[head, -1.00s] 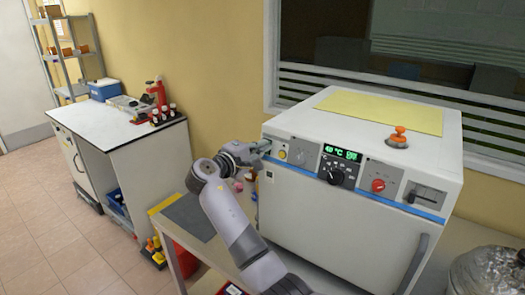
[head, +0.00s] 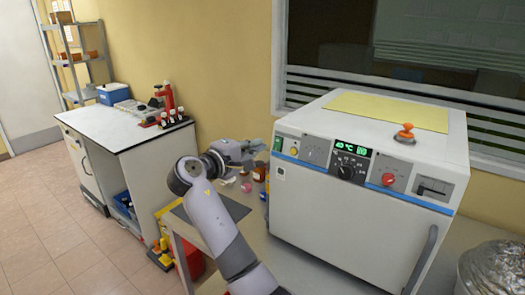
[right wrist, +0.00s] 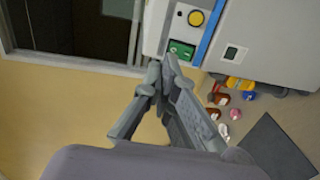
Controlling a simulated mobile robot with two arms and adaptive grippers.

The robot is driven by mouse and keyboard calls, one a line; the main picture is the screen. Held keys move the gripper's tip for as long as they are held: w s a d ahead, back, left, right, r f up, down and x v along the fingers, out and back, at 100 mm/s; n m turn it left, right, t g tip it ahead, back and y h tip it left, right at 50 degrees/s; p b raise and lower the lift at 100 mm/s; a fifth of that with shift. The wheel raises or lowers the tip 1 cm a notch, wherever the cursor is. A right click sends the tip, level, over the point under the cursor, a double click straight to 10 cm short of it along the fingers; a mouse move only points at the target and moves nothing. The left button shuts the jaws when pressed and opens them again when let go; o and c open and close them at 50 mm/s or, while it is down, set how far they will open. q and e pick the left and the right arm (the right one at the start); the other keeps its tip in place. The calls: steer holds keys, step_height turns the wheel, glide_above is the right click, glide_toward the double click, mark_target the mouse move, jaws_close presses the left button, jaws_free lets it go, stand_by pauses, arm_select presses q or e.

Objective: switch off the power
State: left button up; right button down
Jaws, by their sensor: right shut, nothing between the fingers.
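The white machine (head: 330,225) stands on the table at the right, its front panel edged by a blue stripe. At the left end of the panel is a green switch (head: 277,144), beside a yellow button (head: 294,151). The green display (head: 352,146) is lit. My right gripper (head: 260,147) is just left of the green switch, apart from it in the head view. In the right wrist view, the shut, empty fingertips (right wrist: 164,66) are close to the green switch (right wrist: 181,50); I cannot tell whether they touch. My left gripper is out of view.
Small bottles and colored items (head: 250,180) lie by the machine's left side. A white counter (head: 115,128) is at the left.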

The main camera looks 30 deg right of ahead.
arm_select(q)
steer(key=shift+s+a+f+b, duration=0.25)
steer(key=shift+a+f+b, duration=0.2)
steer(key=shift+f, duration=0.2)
arm_select(e)
steer(key=shift+s+a+r, duration=0.25)
steer(key=shift+a, duration=0.35)
steer(key=shift+s+a+r, duration=0.25)
steer(key=shift+a, duration=0.3)
steer(key=shift+s+a+r, duration=0.25)
steer(key=shift+a, duration=0.35)
